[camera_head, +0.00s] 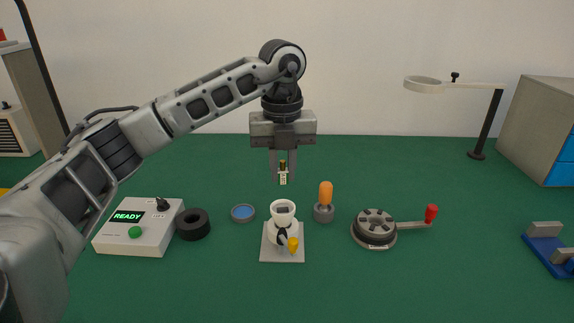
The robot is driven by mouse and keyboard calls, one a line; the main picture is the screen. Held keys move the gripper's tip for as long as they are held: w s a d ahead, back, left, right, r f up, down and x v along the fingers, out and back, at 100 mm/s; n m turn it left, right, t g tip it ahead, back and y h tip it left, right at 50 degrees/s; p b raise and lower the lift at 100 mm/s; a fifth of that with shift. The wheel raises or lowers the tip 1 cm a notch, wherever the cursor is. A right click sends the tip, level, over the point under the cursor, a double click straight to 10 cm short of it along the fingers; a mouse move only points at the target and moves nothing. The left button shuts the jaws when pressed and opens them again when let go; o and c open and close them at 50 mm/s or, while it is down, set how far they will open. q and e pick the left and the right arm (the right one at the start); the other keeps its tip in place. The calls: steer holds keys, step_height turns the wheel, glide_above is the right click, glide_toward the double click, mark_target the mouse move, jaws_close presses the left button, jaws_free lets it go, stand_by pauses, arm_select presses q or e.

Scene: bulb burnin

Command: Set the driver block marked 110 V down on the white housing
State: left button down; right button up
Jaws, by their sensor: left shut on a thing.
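My left gripper (283,170) points straight down above the middle of the bench and is shut on a small pale driver block (283,178). The block has dark marking on its face, too small to read, and an orange-brown top part between the fingers. It hangs in the air above the white housing (283,208). The housing stands upright on a light square base plate (270,254), with a dark opening in its top. A yellow knob (293,245) on a dark lever shows at the housing's front. My right gripper is not in view.
A control box (140,243) reading READY and a black ring (193,224) are at left. A blue-centred dish (243,213) and an orange-handled tool (325,196) flank the housing. A round device with a red-knobbed crank (374,230) is at right.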

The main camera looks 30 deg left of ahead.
mark_target(282, 183)
arm_select(q)
steer(key=shift+s+f+b, duration=0.1)
steer(key=shift+f+b, duration=0.9)
steer(key=shift+f, duration=0.2)
steer(key=shift+f+b, duration=0.8)
steer(key=shift+f, duration=0.1)
steer(key=shift+f+b, duration=0.3)
steer(key=shift+f, duration=0.6)
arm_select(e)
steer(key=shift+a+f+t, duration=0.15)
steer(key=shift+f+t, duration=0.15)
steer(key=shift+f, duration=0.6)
arm_select(q)
steer(key=shift+f+b, duration=0.45)
steer(key=shift+f, duration=0.3)
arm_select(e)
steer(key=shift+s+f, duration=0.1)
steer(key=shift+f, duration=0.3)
arm_select(q)
steer(key=shift+r+p, duration=0.3)
steer(key=shift+p, duration=0.2)
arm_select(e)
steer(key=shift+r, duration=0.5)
arm_select(q)
steer(key=shift+f, duration=0.3)
steer(key=shift+r+p, duration=0.3)
steer(key=shift+p, duration=0.15)
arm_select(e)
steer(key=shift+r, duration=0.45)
